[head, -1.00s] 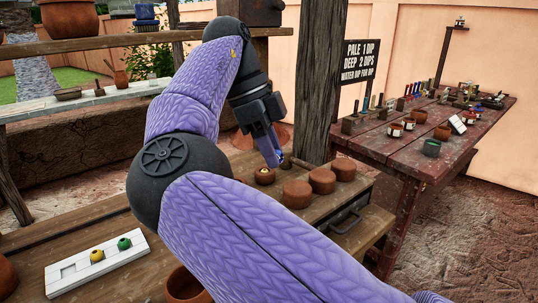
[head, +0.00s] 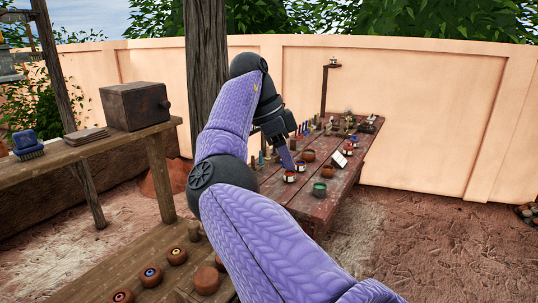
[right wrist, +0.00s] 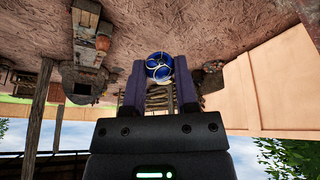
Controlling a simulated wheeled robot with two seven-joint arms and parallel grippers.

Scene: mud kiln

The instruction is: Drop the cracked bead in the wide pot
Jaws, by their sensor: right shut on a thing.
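My right gripper (head: 287,162) shows in the head view in front of the dark red table, at the end of my purple arm. In the right wrist view its two fingers (right wrist: 159,85) are shut on a blue bead (right wrist: 159,67) with pale curved lines. I cannot tell whether those lines are cracks. The bead is held in the air, and the ground lies far behind it. I cannot tell which vessel is the wide pot. My left gripper is not in view.
The dark red table (head: 335,200) carries small terracotta bowls (head: 309,155), a green cup (head: 319,189) and several small tools. A wooden bench at lower left holds small round cups (head: 150,276). A wooden post (head: 206,75) stands behind my arm.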

